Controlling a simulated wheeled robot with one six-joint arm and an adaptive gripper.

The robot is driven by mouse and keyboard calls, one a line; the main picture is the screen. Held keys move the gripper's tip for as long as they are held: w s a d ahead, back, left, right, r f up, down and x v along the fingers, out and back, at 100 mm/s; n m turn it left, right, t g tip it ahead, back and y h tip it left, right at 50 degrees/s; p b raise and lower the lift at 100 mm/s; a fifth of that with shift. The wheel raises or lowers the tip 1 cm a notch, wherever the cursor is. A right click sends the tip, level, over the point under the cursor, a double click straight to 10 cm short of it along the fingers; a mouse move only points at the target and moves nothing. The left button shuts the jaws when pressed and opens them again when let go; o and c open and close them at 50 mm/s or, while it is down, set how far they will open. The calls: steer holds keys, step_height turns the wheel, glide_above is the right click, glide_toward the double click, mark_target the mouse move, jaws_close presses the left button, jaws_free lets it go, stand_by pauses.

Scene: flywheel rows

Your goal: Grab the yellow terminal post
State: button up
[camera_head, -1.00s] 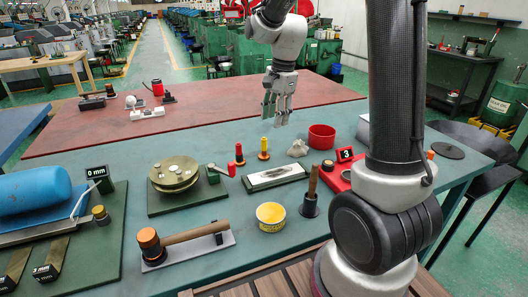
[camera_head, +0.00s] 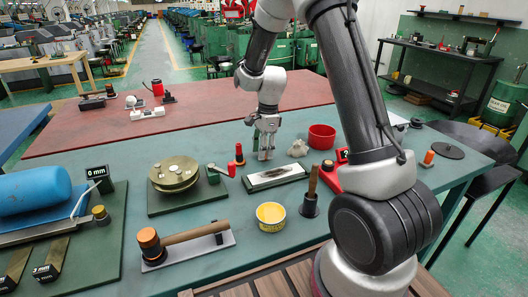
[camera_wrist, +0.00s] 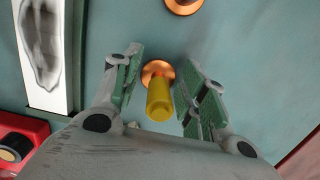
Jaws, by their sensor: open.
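The yellow terminal post (camera_wrist: 159,103) shows in the wrist view, upright on a round copper-coloured base (camera_wrist: 157,70) on the teal table. My gripper (camera_wrist: 157,88) is open, with one green-padded finger on each side of the post and a gap on both sides. In the head view my gripper (camera_head: 263,154) is low over the table and hides most or all of the yellow post. The red terminal post (camera_head: 239,154) stands just left of it.
A white plate with a dark print (camera_head: 275,177) lies in front of my gripper. A red bowl (camera_head: 321,137) and a grey lump (camera_head: 298,148) are to the right. A second copper base (camera_wrist: 184,4) shows at the top edge of the wrist view.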

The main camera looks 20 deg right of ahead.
jaws_close()
